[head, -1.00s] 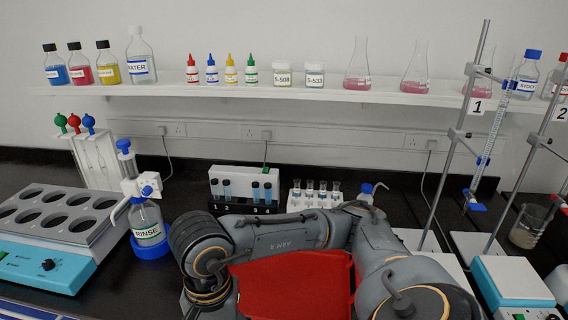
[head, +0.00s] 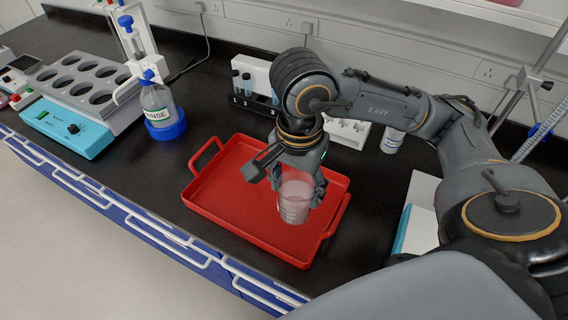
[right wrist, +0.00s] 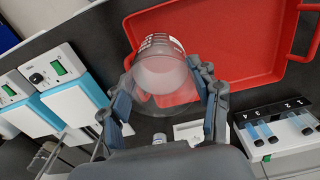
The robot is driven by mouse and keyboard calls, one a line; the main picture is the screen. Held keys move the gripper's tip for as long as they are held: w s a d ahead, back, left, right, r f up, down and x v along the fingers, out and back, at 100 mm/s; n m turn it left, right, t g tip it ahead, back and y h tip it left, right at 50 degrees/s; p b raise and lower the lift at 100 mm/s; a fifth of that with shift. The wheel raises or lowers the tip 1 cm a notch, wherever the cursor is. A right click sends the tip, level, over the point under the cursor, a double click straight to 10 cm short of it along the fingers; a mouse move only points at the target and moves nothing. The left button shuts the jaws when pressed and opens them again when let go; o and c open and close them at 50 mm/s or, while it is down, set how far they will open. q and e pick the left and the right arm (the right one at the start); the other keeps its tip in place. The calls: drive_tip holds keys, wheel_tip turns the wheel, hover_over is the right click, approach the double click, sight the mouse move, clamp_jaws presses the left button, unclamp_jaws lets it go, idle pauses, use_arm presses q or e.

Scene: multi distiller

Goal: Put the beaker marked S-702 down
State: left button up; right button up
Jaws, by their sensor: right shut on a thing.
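A clear glass beaker (head: 294,200) with pale pinkish contents is held over the red tray (head: 222,208) in the head view. My right gripper (head: 298,180) is shut on it. In the right wrist view the beaker (right wrist: 161,70) sits between the two fingers (right wrist: 165,100), with white print on its side too small to read. I cannot tell whether its base touches the tray. My left gripper is not in view.
The rinse bottle (head: 158,103) stands in a blue ring left of the tray. A block with eight wells (head: 92,85) is at the far left. A white tube rack (head: 250,82) stands behind the tray. The tray's left part is clear.

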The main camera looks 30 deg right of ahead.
drive_tip(key=w+f+p, duration=0.2)
drive_tip(key=w+f, duration=0.2)
drive_tip(key=w+f+p, duration=0.2)
drive_tip(key=w+f, duration=0.2)
drive_tip(key=w, duration=0.1)
drive_tip(key=w+f+p, duration=0.2)
drive_tip(key=w+f, duration=0.2)
drive_tip(key=shift+w+d, duration=0.2)
drive_tip(key=shift+d, duration=0.2)
drive_tip(key=shift+f, duration=0.3)
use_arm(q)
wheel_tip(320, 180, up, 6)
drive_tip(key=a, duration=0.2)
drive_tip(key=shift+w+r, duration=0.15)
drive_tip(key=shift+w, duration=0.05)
use_arm(e)
drive_tip(key=shift+f, duration=0.1)
drive_tip(key=shift+f, duration=0.1)
drive_tip(key=o, duration=1.5)
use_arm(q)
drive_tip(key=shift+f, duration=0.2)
use_arm(e)
drive_tip(key=shift+o, duration=0.2)
